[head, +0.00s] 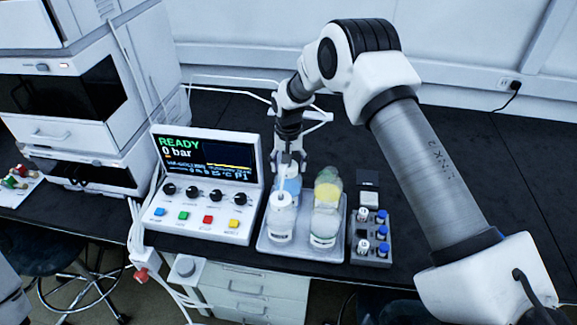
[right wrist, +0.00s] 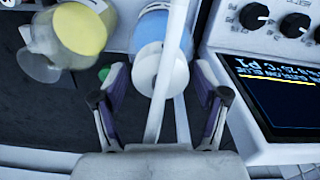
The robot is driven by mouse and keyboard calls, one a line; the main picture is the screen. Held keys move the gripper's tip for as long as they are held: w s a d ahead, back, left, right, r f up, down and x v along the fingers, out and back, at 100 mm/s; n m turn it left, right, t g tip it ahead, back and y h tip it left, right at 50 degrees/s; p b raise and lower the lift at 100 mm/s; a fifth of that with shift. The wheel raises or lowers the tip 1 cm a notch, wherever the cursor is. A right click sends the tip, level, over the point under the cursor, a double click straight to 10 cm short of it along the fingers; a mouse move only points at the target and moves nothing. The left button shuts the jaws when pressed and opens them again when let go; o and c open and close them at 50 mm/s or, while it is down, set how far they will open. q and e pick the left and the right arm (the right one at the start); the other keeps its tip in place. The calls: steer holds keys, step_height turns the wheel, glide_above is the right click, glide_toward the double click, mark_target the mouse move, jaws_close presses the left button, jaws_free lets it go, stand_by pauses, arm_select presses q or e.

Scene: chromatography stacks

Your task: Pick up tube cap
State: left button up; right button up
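A white tube cap (right wrist: 160,70) sits on the bottle with blue liquid (right wrist: 163,32), and a pale tube runs across it in the right wrist view. In the head view the blue bottle (head: 291,186) stands at the back left of a tray, its cap partly hidden by my right gripper (head: 289,163). My right gripper also shows in the right wrist view (right wrist: 162,88); its fingers are apart, one on each side of the cap, with visible gaps. Whether they reach down to cap height is unclear. My left gripper is not in view.
The grey tray (head: 300,252) also holds a white-capped bottle (head: 281,220) in front and a yellow-topped bottle (head: 327,193) to the right. A vial rack (head: 371,250) stands right of the tray. A control box (head: 207,185) stands close on the left.

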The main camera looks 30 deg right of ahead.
steer(key=c, duration=0.7)
steer(key=shift+o, duration=0.2)
